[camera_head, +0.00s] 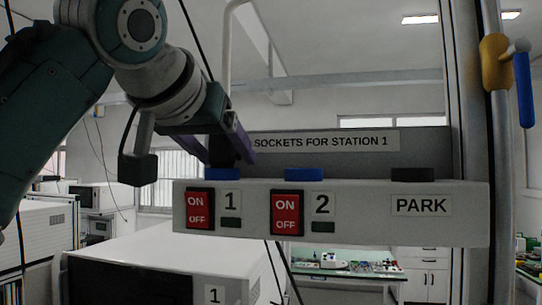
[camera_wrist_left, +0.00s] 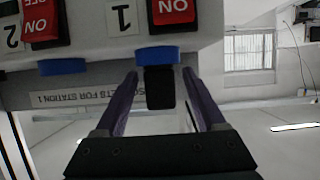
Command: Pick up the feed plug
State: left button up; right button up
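The feed plug is a black block that stands in the blue socket 1 (camera_head: 222,174) on top of the white socket strip (camera_head: 365,225). In the left wrist view the plug (camera_wrist_left: 160,90) lies between the two purple fingers of my left gripper (camera_wrist_left: 160,76), with a gap on each side. The left gripper is open around it and also shows in the head view (camera_head: 222,155), coming down from above, where its fingers partly hide the plug. My right gripper is not in view.
Blue socket 2 (camera_head: 304,174) and the black PARK socket (camera_head: 412,175) are empty. Red switches (camera_head: 200,209) (camera_head: 287,212) sit on the strip's front. A sign panel (camera_head: 325,141) stands behind. A post with a yellow holder and blue handle (camera_head: 523,88) is at right.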

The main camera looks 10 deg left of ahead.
pick_arm(q)
grip_shut()
dwell(0.3)
jog(key=shift+r, duration=0.1)
notch_tip(320, 180, up, 10)
jog(key=shift+f, duration=0.1)
dwell(0.6)
